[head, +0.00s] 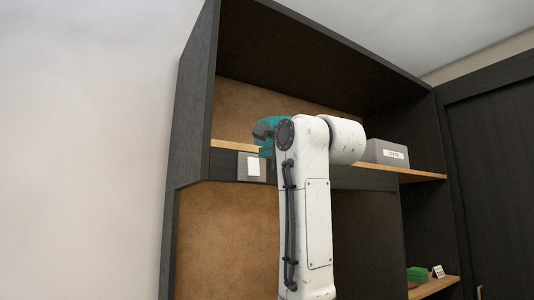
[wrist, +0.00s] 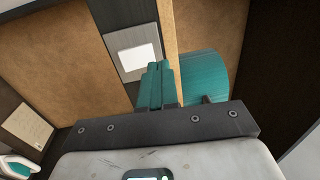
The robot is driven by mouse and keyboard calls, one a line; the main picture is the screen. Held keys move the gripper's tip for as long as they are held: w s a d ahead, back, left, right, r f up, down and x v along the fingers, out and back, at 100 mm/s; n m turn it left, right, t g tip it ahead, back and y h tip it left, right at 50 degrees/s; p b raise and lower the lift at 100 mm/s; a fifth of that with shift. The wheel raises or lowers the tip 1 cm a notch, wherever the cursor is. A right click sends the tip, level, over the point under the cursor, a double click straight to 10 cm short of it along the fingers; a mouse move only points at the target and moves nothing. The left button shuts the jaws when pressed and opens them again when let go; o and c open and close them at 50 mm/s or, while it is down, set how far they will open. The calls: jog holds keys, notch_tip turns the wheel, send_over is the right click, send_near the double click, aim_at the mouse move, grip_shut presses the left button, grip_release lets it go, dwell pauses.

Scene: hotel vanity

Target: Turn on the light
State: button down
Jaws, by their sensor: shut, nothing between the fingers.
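The light switch (head: 253,168) is a grey plate with a white rocker, on the dark front edge of the cabinet shelf. In the wrist view the switch (wrist: 140,57) lies just beyond and slightly left of my fingertips. My gripper (wrist: 158,68) has teal fingers, which are together with nothing between them. The fingertips overlap the lower right edge of the plate in the picture; I cannot tell whether they touch it. In the head view my white arm hides most of the gripper. Whether the rocker is pressed is not clear.
A teal rounded object (wrist: 205,75) is right of my fingers in the wrist view. A grey labelled box (head: 387,152) stands on the shelf right of my arm. A green item (head: 417,273) and small card (head: 438,271) are on the lower shelf. The cabinet's dark side panel (head: 187,120) is at left.

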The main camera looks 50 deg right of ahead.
jog(key=r+b+v, duration=0.2)
jog(key=b+v, duration=0.2)
jog(key=v, duration=0.6)
jog(key=shift+s+r, duration=0.2)
jog(key=shift+s, duration=0.15)
